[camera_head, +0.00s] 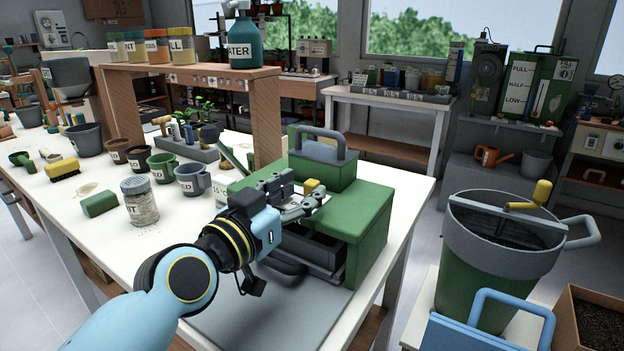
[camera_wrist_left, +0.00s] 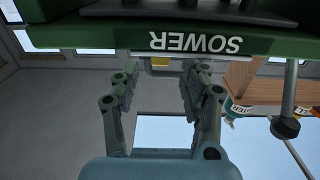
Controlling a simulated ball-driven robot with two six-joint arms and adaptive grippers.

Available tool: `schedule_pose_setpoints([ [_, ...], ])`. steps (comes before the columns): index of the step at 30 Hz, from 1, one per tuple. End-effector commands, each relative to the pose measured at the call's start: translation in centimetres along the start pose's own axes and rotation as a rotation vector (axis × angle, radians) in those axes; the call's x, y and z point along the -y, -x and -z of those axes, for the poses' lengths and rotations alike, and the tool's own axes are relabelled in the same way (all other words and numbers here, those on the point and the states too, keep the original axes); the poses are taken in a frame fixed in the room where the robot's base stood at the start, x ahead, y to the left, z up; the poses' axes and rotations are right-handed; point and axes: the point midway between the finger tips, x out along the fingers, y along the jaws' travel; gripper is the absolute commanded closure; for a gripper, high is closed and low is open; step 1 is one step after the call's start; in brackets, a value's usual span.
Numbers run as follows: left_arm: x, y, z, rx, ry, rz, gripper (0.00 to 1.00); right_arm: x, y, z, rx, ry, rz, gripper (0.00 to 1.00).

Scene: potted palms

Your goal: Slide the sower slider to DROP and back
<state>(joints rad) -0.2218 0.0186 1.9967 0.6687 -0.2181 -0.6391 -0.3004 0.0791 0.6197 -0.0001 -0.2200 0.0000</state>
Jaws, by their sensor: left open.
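The sower (camera_head: 373,212) is a green box on the white table in the head view. Its white SOWER lettering shows upside down in the left wrist view (camera_wrist_left: 195,43). A yellow slider knob (camera_head: 312,186) shows at its upper front, just beyond my left gripper (camera_head: 306,199). In the left wrist view, the yellow knob (camera_wrist_left: 162,65) appears between the tips of my open left gripper (camera_wrist_left: 160,75). I cannot tell whether the fingers touch it. The DROP mark cannot be made out. My right gripper is out of view.
A grey-handled green case (camera_head: 322,165) sits atop the sower. An open drawer (camera_head: 305,250) is below my gripper. Mugs (camera_head: 192,180), a shaker jar (camera_head: 139,202) and a green block (camera_head: 100,204) stand left. A green bucket (camera_head: 480,270) stands right.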

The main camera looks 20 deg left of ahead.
Motion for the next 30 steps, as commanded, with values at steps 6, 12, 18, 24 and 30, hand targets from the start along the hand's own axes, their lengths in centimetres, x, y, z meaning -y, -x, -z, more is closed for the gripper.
schedule_pose_setpoints([
  [6, 0.0, -3.3, 0.0, 0.0, 0.001, 0.0, 0.56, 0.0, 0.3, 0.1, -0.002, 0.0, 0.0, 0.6],
  [12, 0.0, -4.1, -0.1, 0.001, 0.001, 0.0, 0.56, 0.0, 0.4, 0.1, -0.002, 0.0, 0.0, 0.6],
  [18, 0.0, -4.1, -0.1, 0.001, 0.0, 0.0, 0.56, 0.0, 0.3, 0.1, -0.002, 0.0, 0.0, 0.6],
  [24, 0.0, -4.1, -0.1, 0.001, 0.0, 0.0, 0.82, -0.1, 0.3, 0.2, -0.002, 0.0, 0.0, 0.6],
  [30, 0.0, -4.1, -0.1, 0.001, 0.0, 0.0, 1.0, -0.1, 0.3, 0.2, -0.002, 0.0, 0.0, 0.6],
])
